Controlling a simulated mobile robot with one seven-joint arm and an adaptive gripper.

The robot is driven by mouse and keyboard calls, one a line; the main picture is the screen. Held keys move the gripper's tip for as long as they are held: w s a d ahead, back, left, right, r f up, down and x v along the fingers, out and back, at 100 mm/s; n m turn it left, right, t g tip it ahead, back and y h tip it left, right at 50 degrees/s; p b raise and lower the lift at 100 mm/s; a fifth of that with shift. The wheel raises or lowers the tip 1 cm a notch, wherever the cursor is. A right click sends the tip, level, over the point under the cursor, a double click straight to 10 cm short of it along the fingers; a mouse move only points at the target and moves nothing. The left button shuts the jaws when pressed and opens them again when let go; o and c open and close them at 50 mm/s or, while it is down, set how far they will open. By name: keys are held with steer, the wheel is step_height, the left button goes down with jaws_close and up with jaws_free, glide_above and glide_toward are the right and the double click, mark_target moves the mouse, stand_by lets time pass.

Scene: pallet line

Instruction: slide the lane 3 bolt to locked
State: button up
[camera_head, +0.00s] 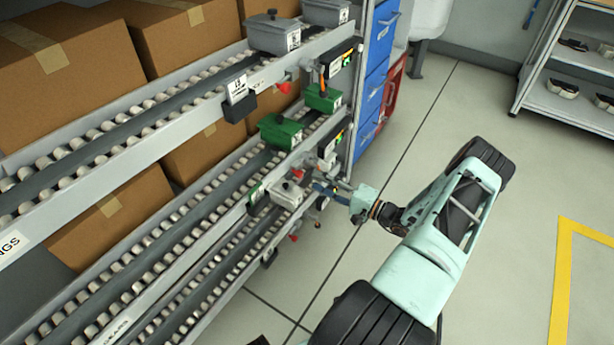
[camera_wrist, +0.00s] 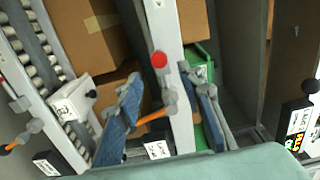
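My gripper (camera_head: 326,188) is at the end of the middle roller lane in the head view. In the wrist view my gripper (camera_wrist: 167,110) is open, with its two blue fingers apart. An orange handle on a grey fitting (camera_wrist: 152,117), which looks like a bolt, shows between the fingers, nearer the left one. I cannot tell whether it touches a finger. A red knob (camera_wrist: 159,59) is on the rail above it. In the head view my gripper hides most of this fitting. The lane number and the bolt's position cannot be read.
Another orange handle (camera_head: 322,79) is on the upper lane end. Green bins (camera_head: 281,132) and a grey bin (camera_head: 272,34) sit on the lanes. Cardboard boxes (camera_head: 66,75) fill the rack. Blue drawers (camera_head: 376,62) stand behind. The floor (camera_head: 500,110) to the right is mostly clear.

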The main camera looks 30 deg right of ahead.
steer(key=v, duration=0.4)
steer(key=shift+s+d, duration=0.1)
stand_by(0.4)
